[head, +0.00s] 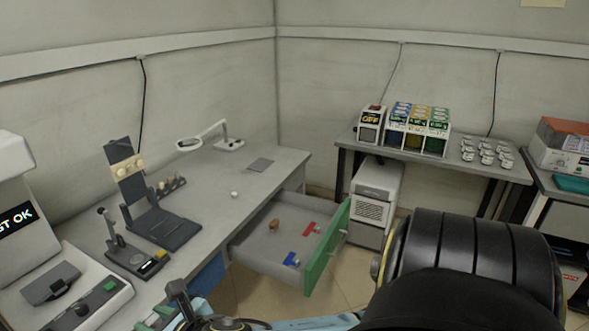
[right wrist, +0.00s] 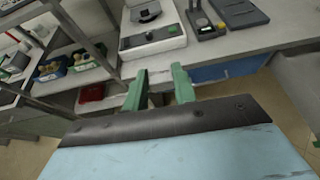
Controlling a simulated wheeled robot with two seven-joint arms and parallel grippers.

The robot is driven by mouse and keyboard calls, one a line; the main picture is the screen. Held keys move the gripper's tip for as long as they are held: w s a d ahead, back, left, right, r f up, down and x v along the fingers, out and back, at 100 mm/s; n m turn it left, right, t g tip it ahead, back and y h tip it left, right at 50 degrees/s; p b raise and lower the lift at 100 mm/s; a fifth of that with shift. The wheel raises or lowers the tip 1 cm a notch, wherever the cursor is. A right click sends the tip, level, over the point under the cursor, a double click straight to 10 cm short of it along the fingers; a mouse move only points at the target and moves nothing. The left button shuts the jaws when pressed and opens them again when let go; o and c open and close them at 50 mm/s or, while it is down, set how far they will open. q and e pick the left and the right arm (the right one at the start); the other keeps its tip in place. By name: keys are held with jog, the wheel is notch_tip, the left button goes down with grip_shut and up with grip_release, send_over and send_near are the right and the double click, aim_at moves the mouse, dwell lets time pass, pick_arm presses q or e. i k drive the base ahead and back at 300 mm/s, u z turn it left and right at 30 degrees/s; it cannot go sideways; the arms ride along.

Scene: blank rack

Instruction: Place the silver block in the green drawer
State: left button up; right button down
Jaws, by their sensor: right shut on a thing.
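The green-fronted drawer (head: 327,252) is pulled open from under the grey workbench, on the right of it in the head view. Inside it lie an orange-brown piece (head: 273,226), a red piece (head: 311,229) and a blue piece (head: 291,259). My right gripper (head: 164,318) is low at the left, by the bench's near edge, away from the drawer. Its green fingers in the right wrist view (right wrist: 159,88) are shut on a small greyish thing (right wrist: 159,99), seemingly the silver block, mostly hidden between them. My left gripper is not in view.
The workbench (head: 215,213) holds a dark stand (head: 160,225), a magnifier lamp (head: 230,144) and a small white object (head: 235,194). A blue drawer front (head: 208,275) shows below the bench. A white cabinet (head: 374,200) stands just beyond the open drawer.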

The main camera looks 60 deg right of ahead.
aim_at(280, 241)
jog(key=u, duration=2.85)
jog(key=k, duration=2.5)
jog(key=z, duration=2.35)
jog(key=i, duration=0.55)
